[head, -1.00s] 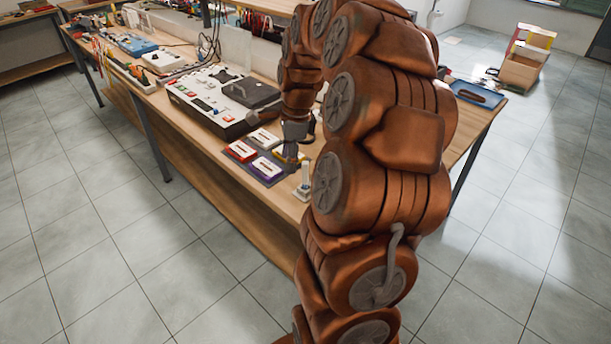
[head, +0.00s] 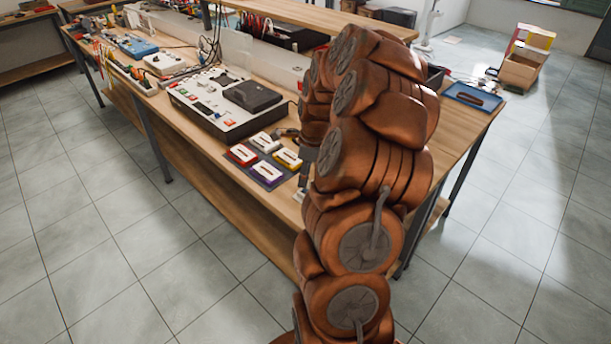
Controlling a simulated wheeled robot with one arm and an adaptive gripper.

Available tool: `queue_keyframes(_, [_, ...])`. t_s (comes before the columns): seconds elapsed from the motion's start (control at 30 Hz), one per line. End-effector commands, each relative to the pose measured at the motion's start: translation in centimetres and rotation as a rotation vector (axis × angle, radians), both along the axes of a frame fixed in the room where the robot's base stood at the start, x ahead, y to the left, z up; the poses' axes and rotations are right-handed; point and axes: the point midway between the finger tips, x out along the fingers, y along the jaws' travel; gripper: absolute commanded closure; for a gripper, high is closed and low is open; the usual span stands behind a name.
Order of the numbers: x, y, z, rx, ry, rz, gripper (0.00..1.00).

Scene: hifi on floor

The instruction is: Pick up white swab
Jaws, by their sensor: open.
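I cannot make out a white swab for certain. Several small boxes with white labels sit on a dark mat on the wooden bench: a red one (head: 242,154), a white one (head: 264,142), a purple one (head: 267,171) and a yellow one (head: 288,158). My gripper (head: 304,172) shows only as a grey part at the left edge of my copper-coloured arm, just right of these boxes. It is open; its fingertips are mostly hidden behind the arm. A small pale bit (head: 298,195) shows beside it at the bench's front edge, too small to identify.
A white console with a black case (head: 251,96) stands left of the boxes. A blue tray (head: 474,96) with a dark item lies at the bench's right end. Tools and cables fill the far left. My arm covers the bench's middle right. A cardboard box (head: 520,72) stands behind.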

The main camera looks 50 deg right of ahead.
Motion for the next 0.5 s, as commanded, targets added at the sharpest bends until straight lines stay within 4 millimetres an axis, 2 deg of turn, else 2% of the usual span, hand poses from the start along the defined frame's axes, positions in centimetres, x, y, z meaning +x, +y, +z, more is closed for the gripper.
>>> queue_keyframes(0.1, [0.12, 0.22, -1.14, 0.003, 0.001, 0.001, 0.53])
queue_keyframes(0.33, [0.16, 0.17, -1.33, 0.000, -0.001, 0.001, 0.53])
queue_keyframes(0.5, [0.15, 0.16, -1.30, 0.000, -0.001, 0.001, 0.71])
